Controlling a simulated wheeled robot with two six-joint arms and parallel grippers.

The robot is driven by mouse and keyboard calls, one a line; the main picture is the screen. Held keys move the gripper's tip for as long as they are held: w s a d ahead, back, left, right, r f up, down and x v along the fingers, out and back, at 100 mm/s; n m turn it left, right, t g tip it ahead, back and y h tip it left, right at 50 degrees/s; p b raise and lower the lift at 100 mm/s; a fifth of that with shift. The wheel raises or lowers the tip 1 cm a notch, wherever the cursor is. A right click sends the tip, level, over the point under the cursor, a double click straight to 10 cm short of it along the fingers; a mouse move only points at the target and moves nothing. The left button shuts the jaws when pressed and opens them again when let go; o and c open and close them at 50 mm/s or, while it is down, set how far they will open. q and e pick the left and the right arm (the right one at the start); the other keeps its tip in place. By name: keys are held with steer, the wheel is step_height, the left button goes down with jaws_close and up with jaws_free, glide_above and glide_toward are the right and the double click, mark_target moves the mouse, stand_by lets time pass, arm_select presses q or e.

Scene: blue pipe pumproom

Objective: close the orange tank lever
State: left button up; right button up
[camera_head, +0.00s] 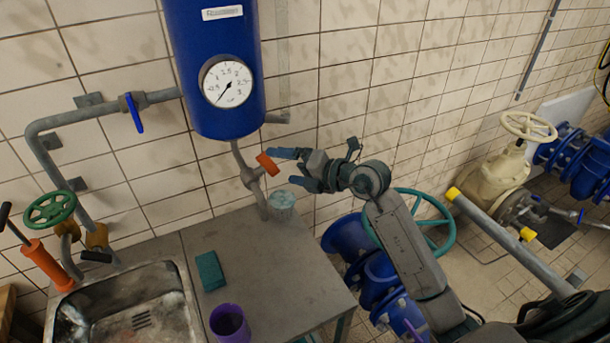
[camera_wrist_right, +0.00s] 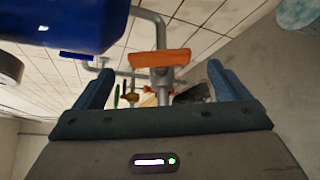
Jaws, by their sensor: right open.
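The orange tank lever (camera_head: 267,164) sits on the grey pipe below the blue tank (camera_head: 214,70). In the right wrist view the orange lever (camera_wrist_right: 160,58) lies crosswise on its pipe, ahead of and between the finger directions. My right gripper (camera_head: 290,168) is just to the right of the lever, its blue fingers apart and pointing at it. In the wrist view the right gripper (camera_wrist_right: 161,85) is open with nothing between its fingers. Whether a fingertip touches the lever I cannot tell. My left gripper is not in view.
A round gauge (camera_head: 227,83) is on the tank. A blue-handled valve (camera_head: 133,112) is on the left pipe. The grey counter (camera_head: 255,262) below holds a glass (camera_head: 281,206), a green sponge (camera_head: 209,271) and a purple cup (camera_head: 229,323). A sink (camera_head: 130,308) is at left.

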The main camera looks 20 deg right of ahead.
steer(key=shift+b+v, duration=0.85)
steer(key=shift+v, duration=1.7)
steer(key=shift+f, duration=0.1)
